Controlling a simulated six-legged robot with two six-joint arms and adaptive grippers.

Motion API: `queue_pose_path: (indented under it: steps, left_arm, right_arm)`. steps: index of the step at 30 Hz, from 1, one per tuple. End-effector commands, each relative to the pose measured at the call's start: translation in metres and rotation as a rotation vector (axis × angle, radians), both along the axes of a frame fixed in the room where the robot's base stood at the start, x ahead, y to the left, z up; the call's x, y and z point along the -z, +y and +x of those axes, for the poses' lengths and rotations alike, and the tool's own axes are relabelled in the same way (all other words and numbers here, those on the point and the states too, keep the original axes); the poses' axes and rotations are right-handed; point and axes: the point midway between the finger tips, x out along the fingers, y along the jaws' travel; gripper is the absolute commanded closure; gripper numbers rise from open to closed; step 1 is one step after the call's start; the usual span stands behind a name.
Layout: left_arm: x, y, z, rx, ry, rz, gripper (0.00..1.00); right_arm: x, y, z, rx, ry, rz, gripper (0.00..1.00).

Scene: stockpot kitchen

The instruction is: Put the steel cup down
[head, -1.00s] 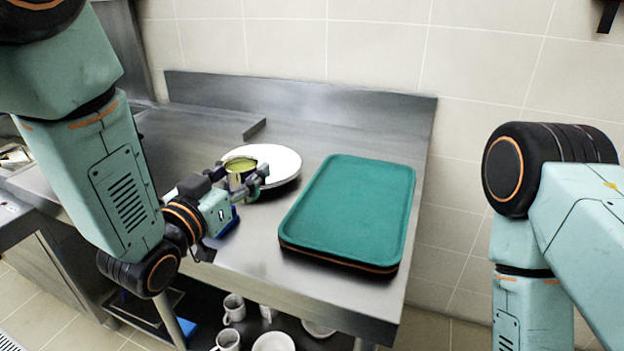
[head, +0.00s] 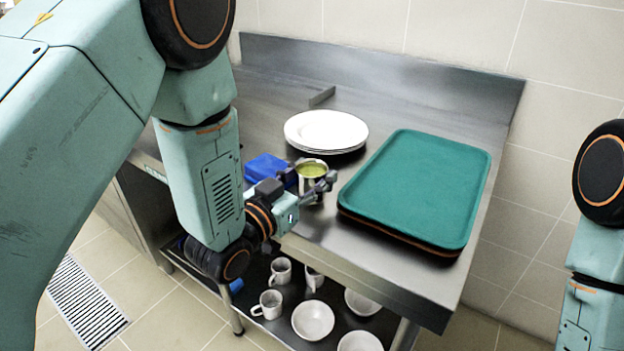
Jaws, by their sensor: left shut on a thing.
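The steel cup (head: 312,182), with yellow-green contents showing at its top, is at the left front part of the steel table (head: 345,260). My left gripper (head: 312,188) is shut on the cup, with its fingers around the cup's side. The cup looks upright. Its base is partly hidden by the gripper, so I cannot tell whether it touches the table. My right gripper is out of view; only part of my right arm shows at the right edge.
Several mugs and bowls (head: 313,320) stand on the shelf below.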

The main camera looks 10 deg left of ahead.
Motion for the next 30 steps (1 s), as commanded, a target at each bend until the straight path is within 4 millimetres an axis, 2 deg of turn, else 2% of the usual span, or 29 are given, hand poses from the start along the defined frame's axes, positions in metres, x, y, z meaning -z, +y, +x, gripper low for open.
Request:
queue_pose_path:
  steps: [1,14,15,23,30]
  left_arm:
    - [0.0054,0.0002,0.0008,-0.001,-0.001,-0.002,0.91]
    - [0.0094,-0.0005,0.0023,-0.001,-0.003,-0.001,0.91]
    - [0.0098,-0.0005,0.0021,-0.001,-0.001,0.000,0.45]
    - [0.0092,-0.0004,0.0020,-0.001,-0.001,0.000,0.24]
    - [0.0091,-0.0004,0.0019,-0.001,-0.001,0.000,0.24]
  right_arm:
    - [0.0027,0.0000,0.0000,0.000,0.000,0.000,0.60]
    - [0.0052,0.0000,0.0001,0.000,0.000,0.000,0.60]
    - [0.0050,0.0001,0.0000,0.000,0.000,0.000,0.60]
    - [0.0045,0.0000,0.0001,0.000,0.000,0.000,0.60]
    - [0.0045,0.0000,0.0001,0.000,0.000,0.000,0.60]
